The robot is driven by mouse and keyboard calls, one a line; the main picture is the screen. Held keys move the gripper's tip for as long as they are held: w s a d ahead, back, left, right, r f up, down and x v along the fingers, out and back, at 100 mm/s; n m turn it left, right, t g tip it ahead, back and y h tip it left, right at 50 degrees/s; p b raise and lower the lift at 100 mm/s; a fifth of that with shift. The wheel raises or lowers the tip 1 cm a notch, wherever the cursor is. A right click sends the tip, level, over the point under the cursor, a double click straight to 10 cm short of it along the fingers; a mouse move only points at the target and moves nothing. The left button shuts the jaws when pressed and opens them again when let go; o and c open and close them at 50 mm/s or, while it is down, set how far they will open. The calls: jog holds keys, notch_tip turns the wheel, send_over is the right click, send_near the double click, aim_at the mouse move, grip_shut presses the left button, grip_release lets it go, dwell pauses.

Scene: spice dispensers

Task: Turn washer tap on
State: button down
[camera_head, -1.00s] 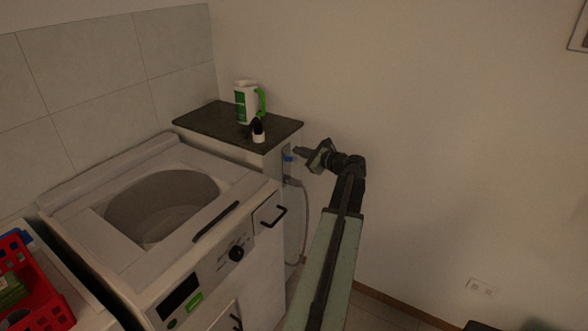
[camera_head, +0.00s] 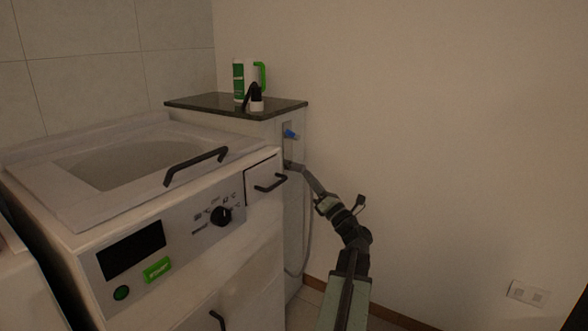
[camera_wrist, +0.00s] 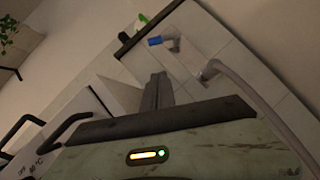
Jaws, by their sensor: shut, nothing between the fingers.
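The washer tap with its blue handle (camera_head: 291,134) is on the side panel of the narrow cabinet, right of the washing machine (camera_head: 225,195). The closed fingers (camera_wrist: 158,88) also show in the wrist view, pointing toward the panel. Whether the fingertips touch the panel, I cannot tell.
A grey hose (camera_wrist: 245,88) hangs beside the tap. A dark countertop (camera_head: 215,103) above carries a white and green bottle (camera_head: 239,80) and a small black-topped container (camera_head: 256,98). A drawer handle (camera_head: 270,185) juts out left of my gripper.

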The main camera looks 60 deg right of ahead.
aim_at(289, 134)
jog(key=s+d+r+p+x, duration=0.1)
jog(key=p+x, duration=0.7)
jog(key=x, duration=0.5)
jog(key=shift+s+r+p, duration=0.2)
jog(key=shift+r+p, duration=0.1)
jog(key=shift+r, duration=0.05)
